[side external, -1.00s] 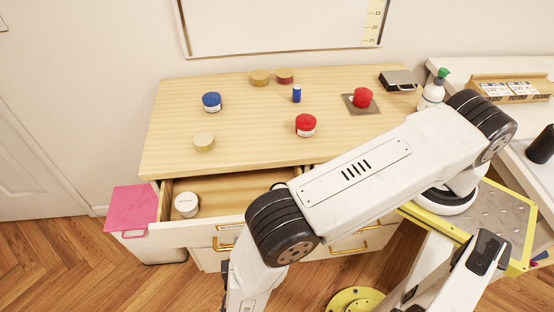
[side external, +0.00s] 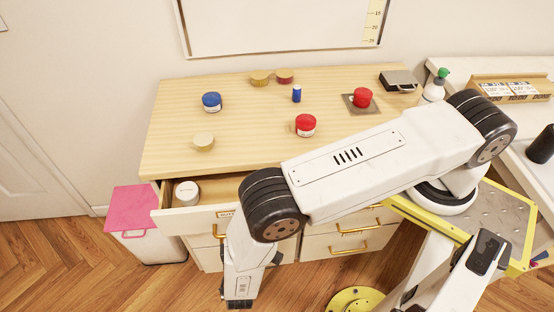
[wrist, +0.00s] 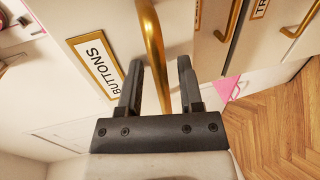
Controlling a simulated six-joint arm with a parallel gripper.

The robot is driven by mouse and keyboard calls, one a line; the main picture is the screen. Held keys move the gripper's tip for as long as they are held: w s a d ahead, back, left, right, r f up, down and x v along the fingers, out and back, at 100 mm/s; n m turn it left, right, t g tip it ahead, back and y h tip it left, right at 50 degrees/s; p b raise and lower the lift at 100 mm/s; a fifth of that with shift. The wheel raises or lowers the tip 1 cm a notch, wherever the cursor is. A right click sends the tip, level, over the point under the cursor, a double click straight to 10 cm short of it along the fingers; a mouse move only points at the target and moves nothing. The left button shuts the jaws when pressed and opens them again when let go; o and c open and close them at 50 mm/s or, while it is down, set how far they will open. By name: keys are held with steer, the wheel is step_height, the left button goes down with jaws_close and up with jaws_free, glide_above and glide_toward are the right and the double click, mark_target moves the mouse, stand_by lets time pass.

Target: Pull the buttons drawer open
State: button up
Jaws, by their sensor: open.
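The buttons drawer stands partly open at the upper left of the cabinet in the side view, its white front (side external: 185,222) pulled out from the tabletop edge. A white round jar (side external: 187,193) is inside it. The wrist view shows the BUTTONS label (wrist: 94,65) in a brass frame beside the brass bar handle (wrist: 152,38). My gripper (wrist: 160,66) is open, with its two fingers on either side of the handle; contact cannot be told. In the side view my arm hides part of the drawer front, and the finger ends are hard to see.
The wooden tabletop (side external: 240,140) holds several red, blue and tan containers. More drawers with brass handles (side external: 350,247) are below and to the right. A bin with a pink lid (side external: 134,208) stands left of the cabinet. The floor in front is clear.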

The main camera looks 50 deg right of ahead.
mark_target(236, 199)
steer(key=x, duration=0.3)
steer(key=r+x, duration=0.1)
steer(key=x, duration=0.2)
steer(key=r+x, duration=0.1)
steer(key=x, duration=0.3)
steer(key=shift+d, duration=0.2)
steer(key=shift+v, duration=1.5)
steer(key=r+v, duration=0.1)
steer(key=v, duration=0.4)
step_height(236, 199, up, 28)
steer(key=shift+w+r, duration=0.1)
steer(key=shift+d, duration=0.15)
